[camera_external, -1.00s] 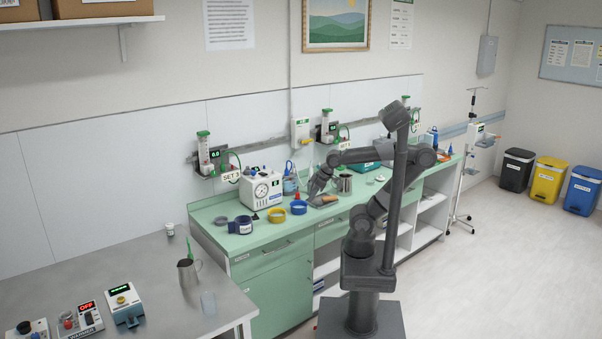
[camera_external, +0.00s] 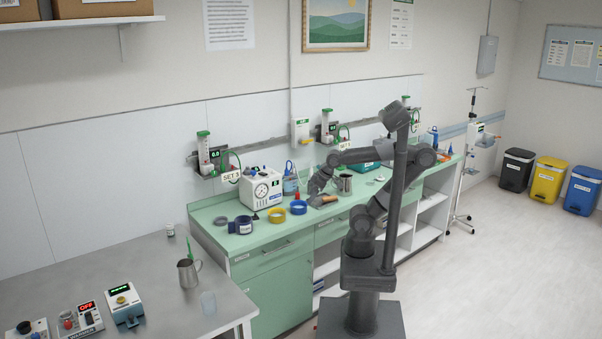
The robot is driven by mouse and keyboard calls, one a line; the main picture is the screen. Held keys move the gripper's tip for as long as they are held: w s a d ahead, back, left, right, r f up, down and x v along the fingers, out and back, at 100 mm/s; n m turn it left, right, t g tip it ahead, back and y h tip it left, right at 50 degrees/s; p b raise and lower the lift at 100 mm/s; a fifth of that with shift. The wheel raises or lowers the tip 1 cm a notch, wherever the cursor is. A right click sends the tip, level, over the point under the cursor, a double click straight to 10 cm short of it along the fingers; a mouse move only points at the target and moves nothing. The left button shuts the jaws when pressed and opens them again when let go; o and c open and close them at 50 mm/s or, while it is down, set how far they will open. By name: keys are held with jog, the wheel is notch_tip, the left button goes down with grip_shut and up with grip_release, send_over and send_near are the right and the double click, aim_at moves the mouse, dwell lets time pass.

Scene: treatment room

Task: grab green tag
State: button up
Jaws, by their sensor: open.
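My gripper (camera_external: 317,190) points down over the green counter (camera_external: 262,236), just left of a metal jug (camera_external: 345,186). It is open, but its fingers are small and dark here. A grey-and-brown item (camera_external: 324,200) lies on the counter right below it; I cannot tell whether they touch. I cannot make out a green tag with certainty. It may be hidden by my arm or too small to see.
A blue ring (camera_external: 298,208), a yellow ring (camera_external: 276,216) and a dark blue cuff (camera_external: 241,226) lie left of my gripper. A white gauge box (camera_external: 262,189) stands behind them. The steel table (camera_external: 150,275) at left holds a jug (camera_external: 188,273).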

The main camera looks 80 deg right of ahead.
jog(key=w+a+r+n, duration=0.1)
jog(key=w+a+r, duration=0.1)
jog(key=w, duration=0.8)
jog(key=w+a+r+n, duration=0.1)
jog(key=w+a, duration=0.2)
jog(key=w, duration=0.6)
jog(key=w+a+r+n, duration=0.2)
jog(key=w, duration=0.8)
jog(key=w+a+f+n+g+y, duration=0.1)
jog(key=w+a+f, duration=0.15)
jog(key=w, duration=0.45)
jog(key=w+a+f, duration=0.2)
jog(key=w+f, duration=0.2)
jog(key=w, duration=0.2)
jog(key=shift+n+g+y, duration=0.3)
jog(key=shift+n+y, duration=0.3)
jog(key=shift+y, duration=0.1)
jog(key=shift+w+a+f, duration=1.1)
jog(key=shift+w+f, duration=1.5)
jog(key=shift+f, duration=1.1)
jog(key=shift+w+a+f, duration=1.15)
jog(key=shift+w+f, duration=1.4)
jog(key=shift+f, duration=1.1)
jog(key=shift+w+a+f, duration=1.1)
jog(key=shift+w+f, duration=1.5)
jog(key=shift+f, duration=1.1)
jog(key=shift+c, duration=0.3)
